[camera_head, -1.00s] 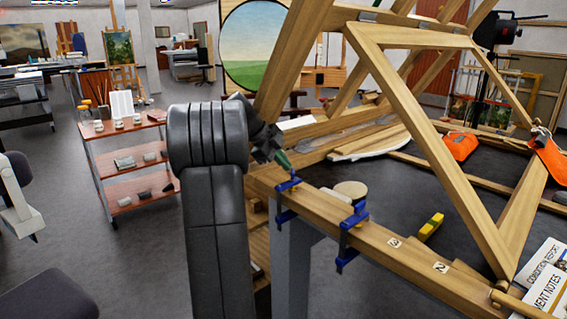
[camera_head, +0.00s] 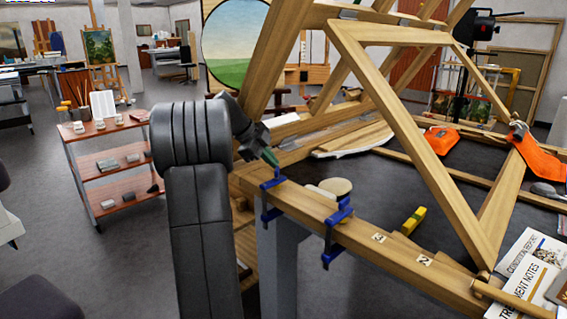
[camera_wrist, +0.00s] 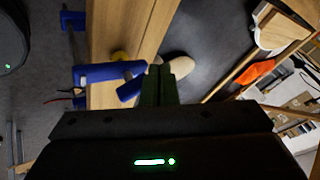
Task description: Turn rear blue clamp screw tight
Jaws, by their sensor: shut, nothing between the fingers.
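A second blue clamp (camera_head: 335,232) sits further right along the same beam. My gripper (camera_head: 270,157) is just above the rear clamp's top, its green-dark fingers pointing down at the screw. In the wrist view my fingers (camera_wrist: 160,82) are together, beside the blue clamp (camera_wrist: 97,73) and its short blue screw handle (camera_wrist: 130,89). I cannot tell whether they touch the handle. The other blue clamp (camera_wrist: 72,20) shows at the upper left.
Wooden braces (camera_head: 405,140) of the frame rise right of my arm. Papers (camera_head: 530,270) are at lower right. A shelf cart (camera_head: 110,160) stands left, with open floor around it.

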